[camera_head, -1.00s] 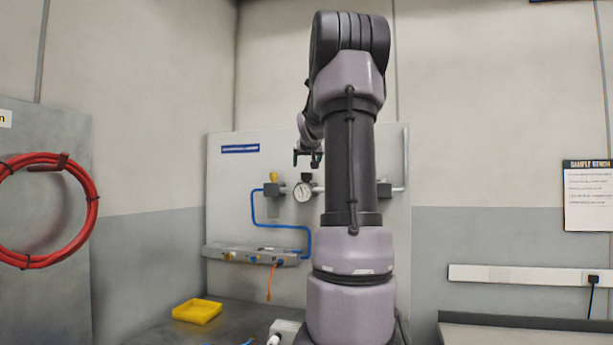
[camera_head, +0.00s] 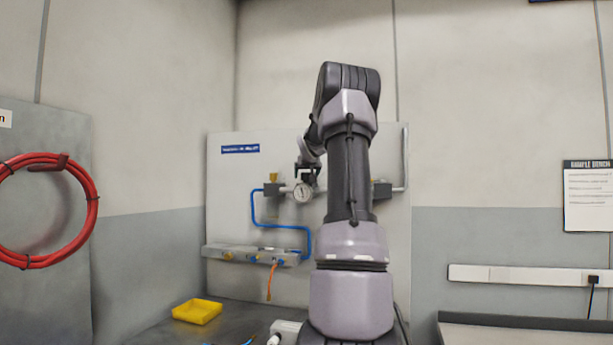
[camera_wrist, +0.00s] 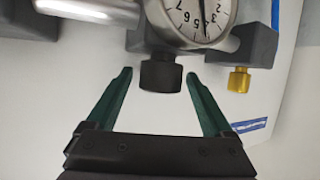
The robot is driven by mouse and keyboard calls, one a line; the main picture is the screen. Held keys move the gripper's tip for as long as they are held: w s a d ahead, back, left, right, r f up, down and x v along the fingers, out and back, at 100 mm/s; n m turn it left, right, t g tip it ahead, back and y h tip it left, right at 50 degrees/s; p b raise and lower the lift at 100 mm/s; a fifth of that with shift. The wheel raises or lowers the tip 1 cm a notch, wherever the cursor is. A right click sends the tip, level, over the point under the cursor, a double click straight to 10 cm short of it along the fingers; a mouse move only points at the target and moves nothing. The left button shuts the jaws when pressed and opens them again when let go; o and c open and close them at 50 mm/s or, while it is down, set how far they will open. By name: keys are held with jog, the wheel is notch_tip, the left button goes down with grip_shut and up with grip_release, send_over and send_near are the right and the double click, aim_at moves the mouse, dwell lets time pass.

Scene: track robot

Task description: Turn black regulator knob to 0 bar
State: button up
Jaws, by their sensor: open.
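The black regulator knob (camera_wrist: 160,76) shows in the wrist view, beside the round white pressure gauge (camera_wrist: 197,18). My gripper (camera_wrist: 159,74) is open, with one green finger on each side of the knob. A gap shows between each fingertip and the knob, and no contact is visible. The gauge needle points near the 5. In the head view the gauge (camera_head: 303,192) is seen on the panel, and my gripper (camera_head: 307,172) is just above it. The knob is hidden behind my gripper there.
A brass-coloured fitting (camera_wrist: 239,80) sits right of the knob in the wrist view. A silver pipe (camera_wrist: 90,8) runs at upper left. In the head view a blue hose (camera_head: 254,215), a manifold (camera_head: 235,254) and a yellow tray (camera_head: 197,311) lie below and left.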

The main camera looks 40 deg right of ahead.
grip_shut()
jog(key=shift+s+d+n+t+y, duration=0.15)
jog(key=shift+n+t+y, duration=0.15)
jog(key=shift+n+y, duration=0.5)
jog(key=shift+n+t+y, duration=0.6)
jog(key=shift+n+y, duration=1.6)
jog(key=shift+y, duration=0.5)
jog(key=shift+n+y, duration=1.4)
jog(key=shift+y, duration=0.3)
jog(key=shift+g, duration=0.4)
grip_release()
